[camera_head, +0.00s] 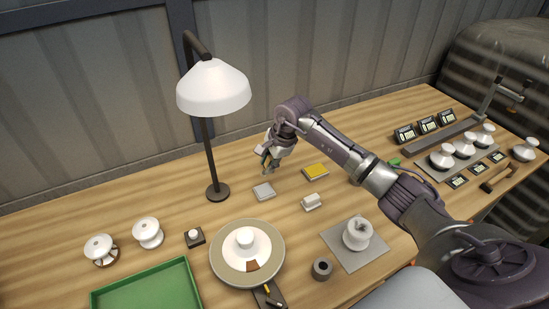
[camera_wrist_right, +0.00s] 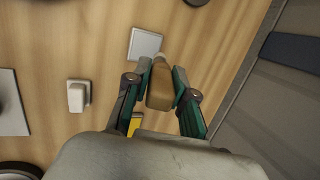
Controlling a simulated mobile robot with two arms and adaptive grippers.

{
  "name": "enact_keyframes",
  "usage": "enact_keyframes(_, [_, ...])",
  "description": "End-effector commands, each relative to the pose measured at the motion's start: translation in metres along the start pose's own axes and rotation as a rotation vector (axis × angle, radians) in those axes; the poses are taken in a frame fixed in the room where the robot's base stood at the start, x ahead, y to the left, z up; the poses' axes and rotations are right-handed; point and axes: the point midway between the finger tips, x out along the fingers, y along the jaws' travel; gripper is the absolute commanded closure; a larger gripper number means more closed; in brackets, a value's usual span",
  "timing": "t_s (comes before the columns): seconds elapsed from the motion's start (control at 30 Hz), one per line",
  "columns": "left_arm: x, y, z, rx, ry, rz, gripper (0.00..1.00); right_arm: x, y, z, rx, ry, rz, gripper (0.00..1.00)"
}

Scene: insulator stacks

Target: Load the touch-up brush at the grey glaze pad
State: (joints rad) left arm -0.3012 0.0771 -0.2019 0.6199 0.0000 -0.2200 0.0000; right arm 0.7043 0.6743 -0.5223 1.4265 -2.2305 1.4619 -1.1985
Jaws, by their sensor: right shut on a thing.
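The grey glaze pad (camera_head: 264,191) is a small pale square lying on the table, right of the lamp's foot; it also shows in the wrist view (camera_wrist_right: 144,44). My right gripper (camera_head: 267,163) is above the table, just behind the pad. In the wrist view, my right gripper (camera_wrist_right: 161,82) is shut on the touch-up brush (camera_wrist_right: 160,92), gripping its tan handle. The brush's pale end points toward the pad's edge and overlaps its corner in the picture. I cannot tell whether it touches the pad. My left gripper is not in view.
A yellow pad (camera_head: 316,171) and a white block (camera_head: 311,201) lie right of the grey pad. A tall lamp (camera_head: 213,92) stands left of my right gripper. A round wheel (camera_head: 223,262) with a white insulator and a green tray (camera_head: 150,289) are nearer the front.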

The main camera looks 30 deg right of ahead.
Motion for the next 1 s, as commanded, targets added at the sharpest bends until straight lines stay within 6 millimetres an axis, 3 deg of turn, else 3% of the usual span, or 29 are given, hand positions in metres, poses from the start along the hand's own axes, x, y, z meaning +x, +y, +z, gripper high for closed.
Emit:
enact_keyframes(0.23, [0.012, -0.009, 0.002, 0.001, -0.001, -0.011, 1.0, 0.023, 0.008, -0.004, 0.001, -0.001, 0.003, 1.0])
enact_keyframes(0.5, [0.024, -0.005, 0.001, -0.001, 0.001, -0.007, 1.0, 0.047, 0.015, -0.009, 0.0, -0.001, 0.001, 1.0])
enact_keyframes(1.0, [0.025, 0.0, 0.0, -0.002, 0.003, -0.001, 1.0, 0.051, 0.016, -0.01, -0.002, -0.001, 0.0, 1.0])
